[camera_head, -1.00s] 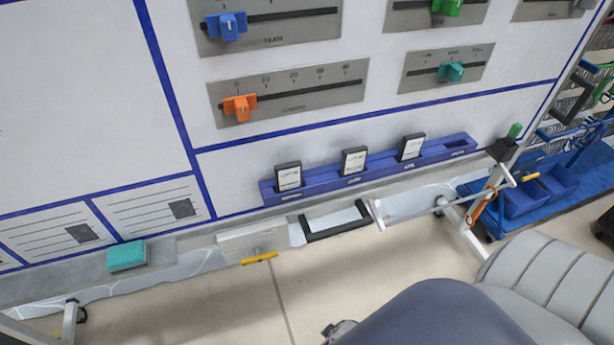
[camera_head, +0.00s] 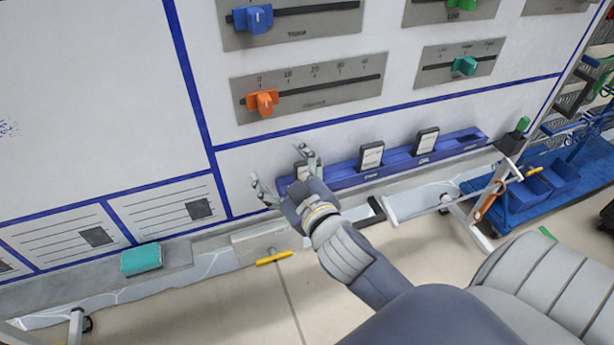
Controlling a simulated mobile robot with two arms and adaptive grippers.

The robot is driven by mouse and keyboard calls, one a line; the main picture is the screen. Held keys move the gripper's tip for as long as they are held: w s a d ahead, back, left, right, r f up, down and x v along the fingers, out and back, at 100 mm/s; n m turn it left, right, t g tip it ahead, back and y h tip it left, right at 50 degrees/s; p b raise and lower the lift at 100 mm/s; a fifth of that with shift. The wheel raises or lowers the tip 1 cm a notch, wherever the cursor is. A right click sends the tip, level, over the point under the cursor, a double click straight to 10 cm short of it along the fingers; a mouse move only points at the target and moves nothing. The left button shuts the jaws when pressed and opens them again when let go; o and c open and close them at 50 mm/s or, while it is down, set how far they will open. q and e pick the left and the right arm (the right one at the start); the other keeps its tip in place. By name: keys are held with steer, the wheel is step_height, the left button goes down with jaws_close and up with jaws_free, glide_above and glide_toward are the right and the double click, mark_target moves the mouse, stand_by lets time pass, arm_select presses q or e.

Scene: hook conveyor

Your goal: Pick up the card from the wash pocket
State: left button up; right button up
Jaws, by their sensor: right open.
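A blue card rack (camera_head: 400,163) runs along the bottom of the white board. It holds several pockets, and the right-end pocket is empty. Upright black-edged white cards stand in the others: a left card (camera_head: 300,169), a middle card (camera_head: 371,156) and a right card (camera_head: 426,142). The pocket labels are too small to read, so I cannot tell which is the wash pocket. My right gripper (camera_head: 279,166) is open, its fingers spread in front of the rack's left end. It partly hides the left card; contact cannot be made out. My left gripper is out of view.
Slider plates with an orange knob (camera_head: 262,102), a blue knob (camera_head: 253,18) and a teal knob (camera_head: 464,66) sit above the rack. A teal block (camera_head: 141,259) lies on the ledge at lower left. Blue bins (camera_head: 530,194) stand at the right.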

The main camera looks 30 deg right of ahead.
steer(key=a+r+n+t+y, duration=0.3)
steer(key=a+r+n+y, duration=0.35)
steer(key=r, duration=0.35)
steer(key=a+r+n+t+y, duration=0.2)
steer(key=a+r+n+y, duration=0.3)
steer(key=r+n+y, duration=0.4)
steer(key=s+a+r+n+g+y, duration=0.2)
steer(key=s+a+n+g+y, duration=0.2)
steer(key=a+n+g+y, duration=0.45)
steer(key=n+g+h, duration=0.6)
steer(key=g+h, duration=0.2)
steer(key=h, duration=1.5)
glide_toward(306, 163)
steer(key=shift+g, duration=0.25)
steer(key=x, duration=0.5)
steer(key=shift+w+f, duration=0.3)
steer(key=shift+w, duration=0.05)
steer(key=x, duration=0.1)
steer(key=p+x, duration=0.1)
steer(key=x, duration=0.3)
steer(key=shift+d, duration=0.3)
steer(key=shift+f, duration=0.3)
steer(key=c, duration=1.1)
